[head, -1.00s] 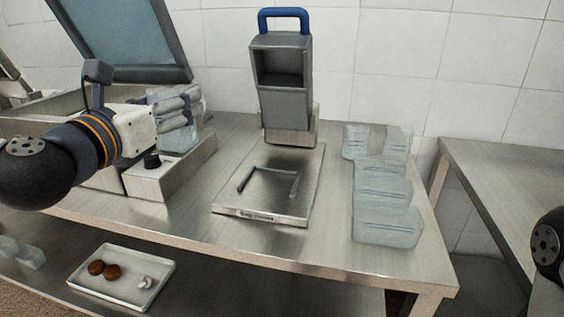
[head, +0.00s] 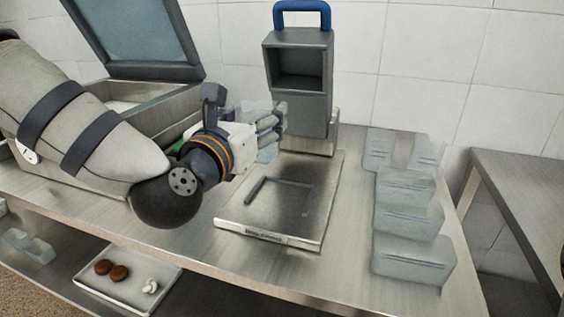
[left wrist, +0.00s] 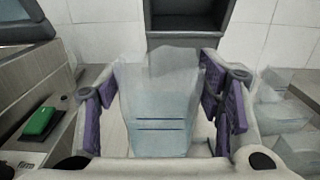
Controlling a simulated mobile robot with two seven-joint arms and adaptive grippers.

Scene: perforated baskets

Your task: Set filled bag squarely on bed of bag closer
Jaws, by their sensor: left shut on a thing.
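My left gripper (head: 270,128) is shut on a translucent bag (head: 267,152), much of which its fingers and wrist hide in the head view. In the left wrist view the bag (left wrist: 158,122) is upright between the purple-padded fingers, with two dark lines across it. The bag closer has a grey upright head with a blue handle (head: 302,8) and a flat metal bed (head: 312,228). A dark angled bracket (head: 295,183) lies on the bed. The bag is held above the bed's rear left side, apart from the bracket. My right gripper is out of view.
Several pale translucent bags or pouches (head: 410,258) stand in a row right of the closer. A machine with a raised glass lid (head: 130,35) is at the left. A white tray (head: 140,301) with brown and white items sits below. Another table (head: 515,175) stands at the right.

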